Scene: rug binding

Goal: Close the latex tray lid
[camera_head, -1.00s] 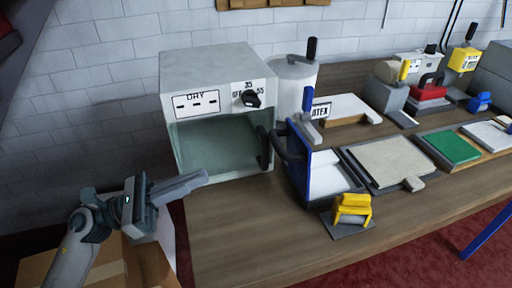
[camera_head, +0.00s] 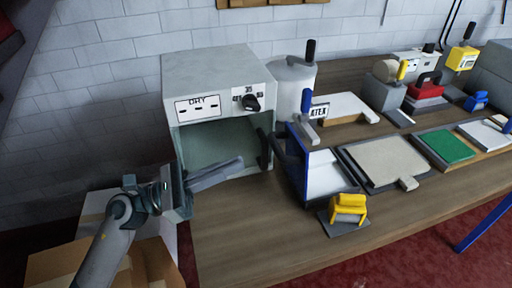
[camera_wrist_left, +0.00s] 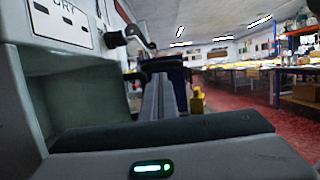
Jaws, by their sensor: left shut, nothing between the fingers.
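The latex tray lid (camera_head: 297,166) is a blue panel standing upright at the left side of the white tray (camera_head: 326,176), so the tray is open. A dark handle sticks out from the lid's left face. My left gripper (camera_head: 240,162) is shut and empty, in front of the DRY cabinet's opening, fingers pointing right toward the lid and apart from it. In the left wrist view the shut fingers (camera_wrist_left: 158,98) point ahead at a dark blue shape, probably the lid, partly hidden behind them. My right gripper is not in view.
The grey DRY cabinet (camera_head: 215,70) stands close behind my left gripper. A yellow roller (camera_head: 347,207) sits at the tray's front. Flat boards lie to the right. The bench front (camera_head: 255,235) is clear.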

